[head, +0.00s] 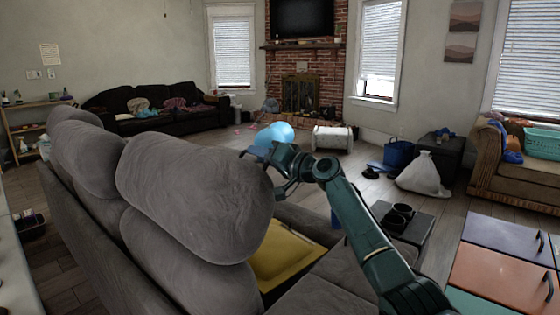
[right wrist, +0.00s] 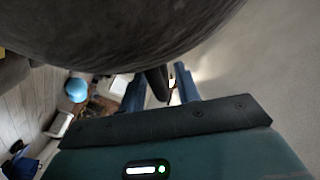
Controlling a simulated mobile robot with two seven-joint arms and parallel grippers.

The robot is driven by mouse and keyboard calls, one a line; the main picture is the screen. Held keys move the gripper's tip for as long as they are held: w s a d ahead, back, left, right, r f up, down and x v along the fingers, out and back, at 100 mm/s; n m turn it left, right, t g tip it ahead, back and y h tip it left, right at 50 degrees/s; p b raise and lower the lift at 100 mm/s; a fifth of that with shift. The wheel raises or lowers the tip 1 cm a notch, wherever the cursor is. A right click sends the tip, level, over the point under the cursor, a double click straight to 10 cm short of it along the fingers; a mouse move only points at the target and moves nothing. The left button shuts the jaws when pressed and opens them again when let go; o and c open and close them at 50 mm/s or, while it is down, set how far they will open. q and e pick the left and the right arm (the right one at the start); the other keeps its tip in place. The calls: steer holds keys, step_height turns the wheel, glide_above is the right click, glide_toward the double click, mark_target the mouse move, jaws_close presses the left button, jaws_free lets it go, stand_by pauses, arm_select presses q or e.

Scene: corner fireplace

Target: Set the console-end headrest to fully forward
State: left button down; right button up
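The grey couch's nearest headrest (head: 195,190) is a large rounded cushion on top of the backrest, nearest the cup-holder console (head: 400,222). It leans over the seat side. My right gripper (head: 268,170) is at its right end, fingers apart, one near the top edge and one lower in front. Whether they touch it cannot be told. In the right wrist view, the headrest's dark underside (right wrist: 120,35) fills the top, and the blue fingers (right wrist: 160,92) are spread with no clear grip on it. My left gripper is not in view.
More headrests (head: 85,160) run along the couch to the far left. A yellow tray-like item (head: 280,255) lies on the seat. A blue ball (head: 275,133) and a white bag (head: 425,175) are on the floor beyond. Coloured drawers (head: 500,265) stand at right.

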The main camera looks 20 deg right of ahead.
steer(key=v, duration=1.2)
steer(key=shift+s+d+p, duration=0.25)
steer(key=shift+s+p, duration=0.05)
steer(key=shift+p, duration=0.05)
